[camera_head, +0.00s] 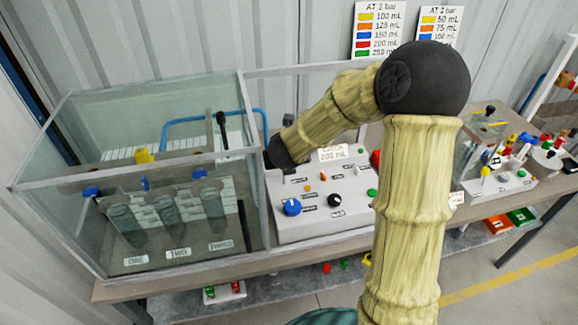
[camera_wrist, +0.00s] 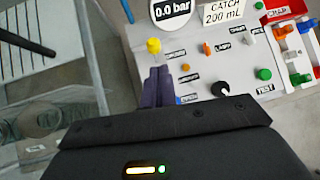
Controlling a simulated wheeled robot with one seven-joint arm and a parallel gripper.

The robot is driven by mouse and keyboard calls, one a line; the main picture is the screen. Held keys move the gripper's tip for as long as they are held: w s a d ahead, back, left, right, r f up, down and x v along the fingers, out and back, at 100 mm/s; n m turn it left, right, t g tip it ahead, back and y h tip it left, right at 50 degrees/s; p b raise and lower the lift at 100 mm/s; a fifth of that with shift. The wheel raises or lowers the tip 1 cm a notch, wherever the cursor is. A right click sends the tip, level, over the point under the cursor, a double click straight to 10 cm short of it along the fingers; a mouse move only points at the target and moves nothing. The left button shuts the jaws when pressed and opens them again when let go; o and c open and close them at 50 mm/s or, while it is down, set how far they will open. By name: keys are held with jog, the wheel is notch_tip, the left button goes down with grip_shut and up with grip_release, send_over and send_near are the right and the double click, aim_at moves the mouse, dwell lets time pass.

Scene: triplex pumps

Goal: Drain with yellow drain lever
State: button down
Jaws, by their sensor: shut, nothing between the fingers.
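A yellow knob (camera_wrist: 153,46), which looks like the drain lever's top, stands at the upper left of the light grey control panel (camera_wrist: 215,65) in the wrist view. My gripper (camera_wrist: 158,70) is shut and empty, its two purple fingers side by side. The fingertips appear just below the yellow knob in the picture; I cannot tell whether they touch it. In the head view my arm's dark end (camera_head: 283,152) is over the panel's left edge, and I cannot make out the fingers or this knob there.
A glass tank (camera_head: 75,140) with cylinders labelled ONE, TWO and THREE stands close on the left. The panel also bears a blue knob (camera_head: 292,207), a black knob (camera_head: 334,200) and small switches. A gauge (camera_wrist: 170,8) reads 0.0 bar, beside a sign (camera_wrist: 221,15) reading CATCH 200 mL.

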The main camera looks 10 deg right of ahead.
jog(key=w+d+f+n+t, duration=0.1)
jog(key=w+d+n+t, duration=0.15)
jog(key=d+n, duration=0.7)
jog(key=s+f+n+y+p, duration=0.2)
jog(key=s+f+n+y, duration=0.2)
jog(key=s+n+y, duration=0.4)
jog(key=n, duration=0.6)
jog(key=shift+n, duration=0.35)
jog(key=shift+s+a+f+t, duration=0.1)
jog(key=shift+a+t, duration=0.05)
jog(key=shift+t, duration=0.1)
